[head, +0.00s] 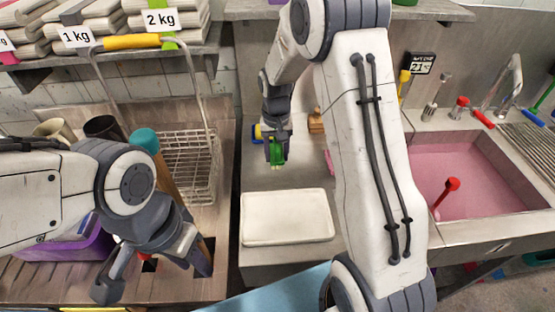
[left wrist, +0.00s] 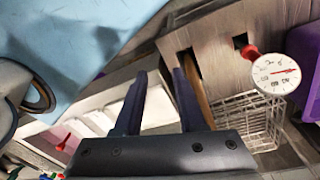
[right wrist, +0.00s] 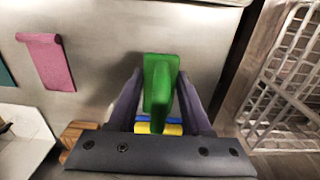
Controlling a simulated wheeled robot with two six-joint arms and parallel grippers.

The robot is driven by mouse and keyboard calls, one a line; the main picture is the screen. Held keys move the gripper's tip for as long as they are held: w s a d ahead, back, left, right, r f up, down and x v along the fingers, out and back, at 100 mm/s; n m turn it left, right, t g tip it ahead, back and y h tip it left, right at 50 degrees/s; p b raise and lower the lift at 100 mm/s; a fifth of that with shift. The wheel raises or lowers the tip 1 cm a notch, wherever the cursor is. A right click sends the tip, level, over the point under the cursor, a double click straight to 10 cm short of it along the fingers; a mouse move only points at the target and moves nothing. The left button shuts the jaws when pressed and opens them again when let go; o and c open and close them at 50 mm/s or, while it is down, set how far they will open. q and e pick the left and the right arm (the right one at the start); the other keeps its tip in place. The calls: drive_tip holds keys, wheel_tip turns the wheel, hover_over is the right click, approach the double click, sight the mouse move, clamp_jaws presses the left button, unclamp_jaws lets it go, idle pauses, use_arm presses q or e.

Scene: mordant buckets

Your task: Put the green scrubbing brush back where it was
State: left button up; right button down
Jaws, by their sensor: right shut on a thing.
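The green scrubbing brush (head: 277,151) is between the fingers of my right gripper (head: 275,140), above the grey counter behind the white tray. In the right wrist view the green brush (right wrist: 160,85) sits upright between both fingers of the right gripper (right wrist: 160,108). Its underside is hidden, so I cannot tell whether it touches the counter. My left gripper (head: 155,276) is open and empty over the wooden bench at the lower left. In the left wrist view the left gripper (left wrist: 160,95) has a clear gap between its fingers.
A white tray (head: 287,217) lies in front of the brush. Blue and yellow items (right wrist: 160,126) and a wooden block (head: 316,122) are close by. A pink cloth (right wrist: 50,62) lies on the counter. A wire basket (head: 190,165) stands left, a pink-filled sink (head: 470,180) right.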

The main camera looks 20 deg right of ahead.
sight(277, 162)
drive_tip(key=shift+f+p, duration=0.3)
drive_tip(key=shift+f, duration=1.45)
drive_tip(key=shift+s+f, duration=0.1)
drive_tip(key=shift+c, duration=1.7)
unclamp_jaws()
